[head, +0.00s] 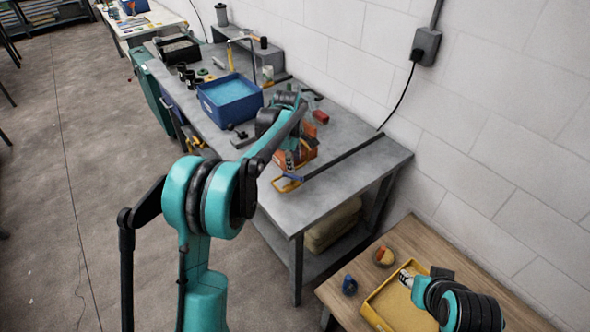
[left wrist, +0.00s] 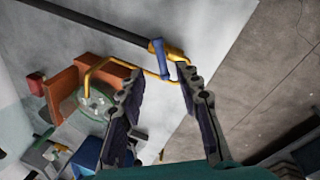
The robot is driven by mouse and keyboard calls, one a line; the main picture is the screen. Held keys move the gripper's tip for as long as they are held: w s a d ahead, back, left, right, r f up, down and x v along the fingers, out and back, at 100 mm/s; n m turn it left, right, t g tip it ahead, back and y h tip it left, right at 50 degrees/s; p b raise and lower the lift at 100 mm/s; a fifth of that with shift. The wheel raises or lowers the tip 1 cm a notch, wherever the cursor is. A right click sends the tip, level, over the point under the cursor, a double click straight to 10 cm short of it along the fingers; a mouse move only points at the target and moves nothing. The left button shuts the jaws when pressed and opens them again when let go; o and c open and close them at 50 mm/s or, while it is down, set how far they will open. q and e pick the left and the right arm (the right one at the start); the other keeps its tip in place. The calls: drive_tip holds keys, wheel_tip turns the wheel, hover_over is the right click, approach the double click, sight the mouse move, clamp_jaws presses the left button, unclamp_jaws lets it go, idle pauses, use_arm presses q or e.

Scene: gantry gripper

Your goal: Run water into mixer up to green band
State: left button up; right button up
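My left gripper (head: 290,162) is over the near end of the grey bench. In the left wrist view its two fingers (left wrist: 164,76) stand apart with nothing clearly held between them. Just beyond the tips is a blue cylindrical part (left wrist: 158,59) on a bent yellow frame (left wrist: 110,28), at the end of a dark bar. A round, clear-looking vessel with green on it (left wrist: 97,98) is beside an orange block (left wrist: 66,90); I cannot tell for sure that it is the mixer. No water level or green band is readable. My right gripper (head: 406,279) is over a yellow tray; its fingers are unclear.
A blue tub with light blue contents (head: 210,102) stands farther along the bench, near black cups (head: 185,74). The long dark bar (head: 345,156) crosses the bench's near end. The yellow tray (head: 376,314) is on a wooden table (head: 450,258). The wall closes the right side.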

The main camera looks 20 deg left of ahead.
use_arm(q)
drive_tip(key=shift+s+r, duration=0.15)
drive_tip(key=shift+r, duration=0.55)
drive_tip(key=shift+s+r, duration=0.15)
drive_tip(key=shift+r, duration=0.5)
idle(6.7)
